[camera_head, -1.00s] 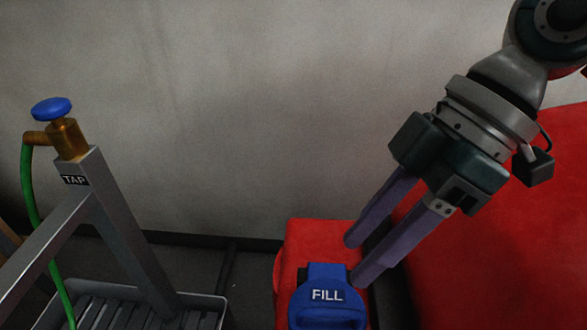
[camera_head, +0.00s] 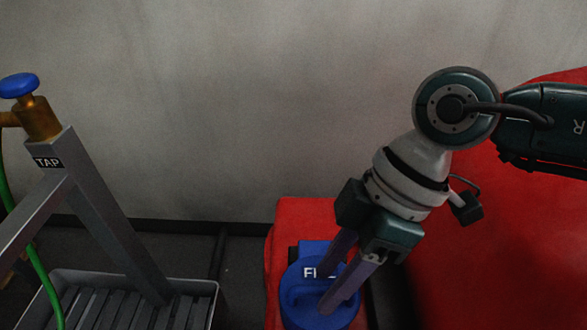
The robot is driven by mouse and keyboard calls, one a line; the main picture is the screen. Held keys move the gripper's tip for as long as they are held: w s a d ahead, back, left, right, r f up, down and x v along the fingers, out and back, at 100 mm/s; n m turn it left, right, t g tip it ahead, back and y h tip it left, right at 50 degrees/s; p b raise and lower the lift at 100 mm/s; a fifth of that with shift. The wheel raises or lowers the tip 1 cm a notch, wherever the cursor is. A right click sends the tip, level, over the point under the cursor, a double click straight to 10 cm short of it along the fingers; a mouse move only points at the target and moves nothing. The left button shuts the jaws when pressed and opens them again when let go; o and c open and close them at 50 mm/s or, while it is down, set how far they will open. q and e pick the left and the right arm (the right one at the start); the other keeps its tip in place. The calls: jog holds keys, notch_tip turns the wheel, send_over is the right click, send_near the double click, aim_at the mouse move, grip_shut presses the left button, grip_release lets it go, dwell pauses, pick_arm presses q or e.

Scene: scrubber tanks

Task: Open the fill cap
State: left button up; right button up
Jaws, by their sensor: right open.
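The blue fill cap (camera_head: 298,294) sits on top of the red scrubber body (camera_head: 297,217) at the bottom centre. It looks closed, lying flat, with its white lettering partly covered. My right gripper (camera_head: 330,285) is open, its two purple fingers pointing down over the cap from the upper right. The fingers overlap the cap in the picture; whether they touch it I cannot tell. My left gripper is out of view.
A grey metal stand labelled TAP (camera_head: 100,230) with a blue knob (camera_head: 18,85) and green hose (camera_head: 40,275) is at the left. A slatted tray (camera_head: 212,300) lies at its foot. A large red surface (camera_head: 490,250) fills the right. A plain wall is behind.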

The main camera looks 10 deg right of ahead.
grip_shut()
jog(key=shift+r, duration=0.1)
dwell(1.2)
